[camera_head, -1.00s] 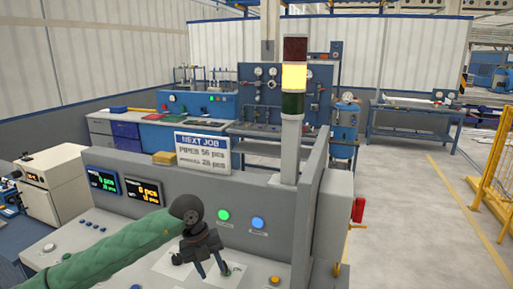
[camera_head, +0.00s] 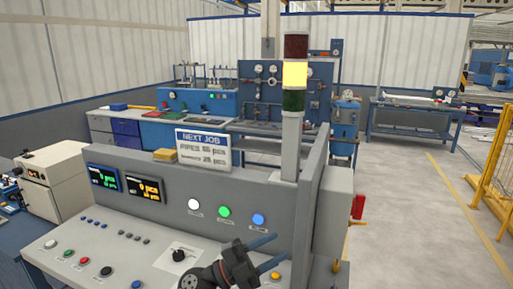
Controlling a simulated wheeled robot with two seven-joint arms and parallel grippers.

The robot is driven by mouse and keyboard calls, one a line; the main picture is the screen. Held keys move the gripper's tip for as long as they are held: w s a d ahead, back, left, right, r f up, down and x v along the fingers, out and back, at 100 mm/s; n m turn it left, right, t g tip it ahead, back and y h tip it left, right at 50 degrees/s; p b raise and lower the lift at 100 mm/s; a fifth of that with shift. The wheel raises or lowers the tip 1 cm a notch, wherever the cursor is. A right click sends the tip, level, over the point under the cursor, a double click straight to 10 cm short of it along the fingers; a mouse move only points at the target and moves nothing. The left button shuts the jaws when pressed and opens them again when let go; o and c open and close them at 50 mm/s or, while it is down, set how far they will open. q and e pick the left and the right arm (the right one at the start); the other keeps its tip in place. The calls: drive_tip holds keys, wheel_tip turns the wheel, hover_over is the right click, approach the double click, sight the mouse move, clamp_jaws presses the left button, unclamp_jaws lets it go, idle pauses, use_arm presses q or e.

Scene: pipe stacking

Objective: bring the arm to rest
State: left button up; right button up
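My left gripper (camera_head: 279,248) shows at the bottom of the head view, over the right part of the grey control console (camera_head: 130,224). Its two thin bluish fingers point to the right and stand apart, with nothing between them. Only the dark gripper body and wrist show; the rest of the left arm is below the frame. I cannot tell how high it is above the console top. My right gripper is not in view.
The console's upright panel carries a white button (camera_head: 194,205), a green button (camera_head: 224,212), a blue button (camera_head: 258,219) and two displays. A signal tower (camera_head: 295,75) with its yellow lamp lit rises at the console's right side. Clear floor (camera_head: 415,215) lies to the right.

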use_arm(q)
drive_tip(key=w+a+n+t+y, duration=0.2)
drive_tip(key=a+n+t+y, duration=0.45)
drive_tip(key=n+t, duration=0.45)
drive_tip(key=s+a+f+n+g+y, duration=0.1)
drive_tip(key=s+a+f+n+y, duration=0.2)
drive_tip(key=a+f+n+y, duration=1.3)
drive_tip(key=s+a+f+m+g+h, duration=0.1)
drive_tip(key=s+f+g, duration=0.5)
drive_tip(key=s+f, duration=0.45)
drive_tip(key=s+a+f+g, duration=0.1)
drive_tip(key=s+f+g, duration=0.65)
drive_tip(key=s, duration=0.65)
drive_tip(key=s+d+f+b, duration=0.1)
drive_tip(key=f+b, duration=0.2)
drive_tip(key=f, duration=1.1)
drive_tip(key=s+d+f+g+b, duration=0.1)
drive_tip(key=d+f+b, duration=0.1)
drive_tip(key=f, duration=1.1)
drive_tip(key=d+f+b, duration=0.1)
drive_tip(key=f+b, duration=0.4)
drive_tip(key=f, duration=0.9)
drive_tip(key=shift+s+d+f+h, duration=0.2)
drive_tip(key=shift+s+f+h, duration=0.15)
drive_tip(key=shift+s, duration=0.05)
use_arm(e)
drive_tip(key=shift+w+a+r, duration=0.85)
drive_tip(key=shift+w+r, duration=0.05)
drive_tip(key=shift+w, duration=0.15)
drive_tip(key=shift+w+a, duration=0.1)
